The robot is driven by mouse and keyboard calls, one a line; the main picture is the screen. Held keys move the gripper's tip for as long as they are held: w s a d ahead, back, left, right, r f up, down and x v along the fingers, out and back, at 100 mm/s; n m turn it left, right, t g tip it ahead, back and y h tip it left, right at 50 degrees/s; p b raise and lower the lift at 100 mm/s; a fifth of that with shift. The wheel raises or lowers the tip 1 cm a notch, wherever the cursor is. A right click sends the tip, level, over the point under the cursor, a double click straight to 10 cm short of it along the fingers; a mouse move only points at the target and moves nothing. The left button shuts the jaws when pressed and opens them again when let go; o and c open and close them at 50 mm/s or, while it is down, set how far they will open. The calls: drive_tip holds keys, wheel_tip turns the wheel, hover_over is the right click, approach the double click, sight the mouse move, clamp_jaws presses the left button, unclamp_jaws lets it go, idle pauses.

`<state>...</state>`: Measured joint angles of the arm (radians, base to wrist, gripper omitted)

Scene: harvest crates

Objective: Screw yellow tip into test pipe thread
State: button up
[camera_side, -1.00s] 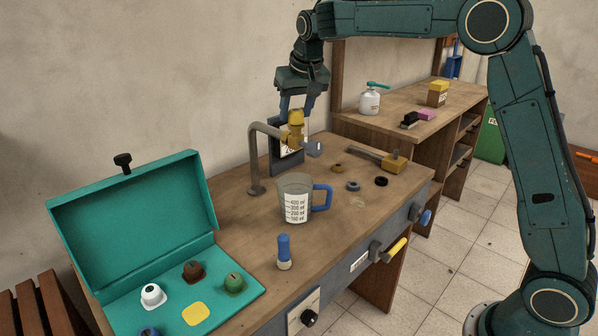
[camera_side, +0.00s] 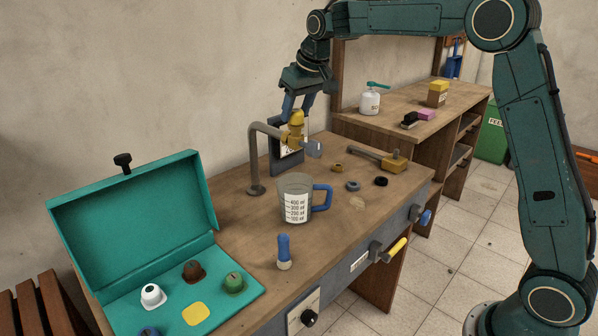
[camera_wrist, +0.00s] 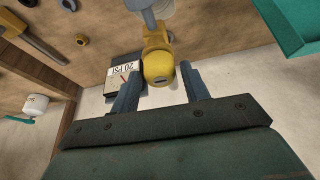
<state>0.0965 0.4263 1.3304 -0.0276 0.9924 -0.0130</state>
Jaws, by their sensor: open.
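The yellow tip (camera_side: 297,117) sits upright on top of the yellow-brass test pipe fitting (camera_side: 291,137), at the end of the bent grey pipe (camera_side: 254,160). In the wrist view the rounded yellow tip (camera_wrist: 158,68) has a dark slot in its face. My gripper (camera_side: 298,108) is open just above the tip, tilted, with its fingers spread to either side. In the wrist view my gripper (camera_wrist: 160,76) shows gaps between both fingers and the tip. How far the thread is engaged cannot be seen.
A gauge plate (camera_wrist: 125,75) marked 20 PSI stands close behind the fitting. A measuring jug (camera_side: 295,185), a blue-topped bottle (camera_side: 284,252) and several rings lie on the bench. An open teal case (camera_side: 130,210) holds white, brown, green and blue tips beside a yellow patch (camera_side: 195,314).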

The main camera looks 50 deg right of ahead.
idle(0.4)
drive_tip(key=shift+n+y, duration=0.3)
drive_tip(key=shift+n, duration=0.6)
drive_tip(key=c, duration=0.6)
drive_tip(key=shift+o, duration=0.2)
drive_tip(key=shift+m, duration=0.3)
drive_tip(key=shift+m, duration=0.6)
drive_tip(key=shift+a+h, duration=0.1)
drive_tip(key=shift+h, duration=0.3)
